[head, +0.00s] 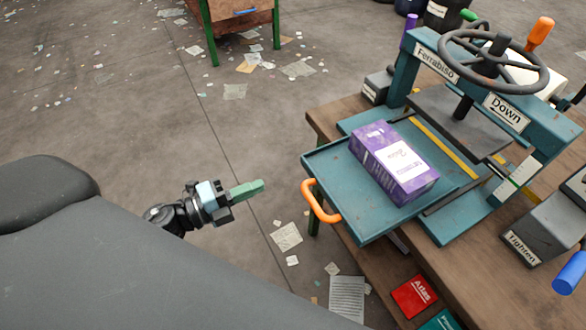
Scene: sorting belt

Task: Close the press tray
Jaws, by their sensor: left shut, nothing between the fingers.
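The teal press tray (335,172) is pulled out toward the left of the press (405,72) and overhangs the wooden table edge. An orange handle (318,205) is on its left side. A purple box (368,140) lies on the tray. My left gripper (250,189) is shut and empty, with green fingertips. It is left of the orange handle, with a clear gap between them. My right gripper does not show.
The press has a dark handwheel (545,72) and a teal frame with "Down" and "Ferrabiso" labels. A grey block labelled "Tighten" (545,225) stands at the right. A red book (413,297) lies below the tray. Scattered papers (287,237) litter the floor.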

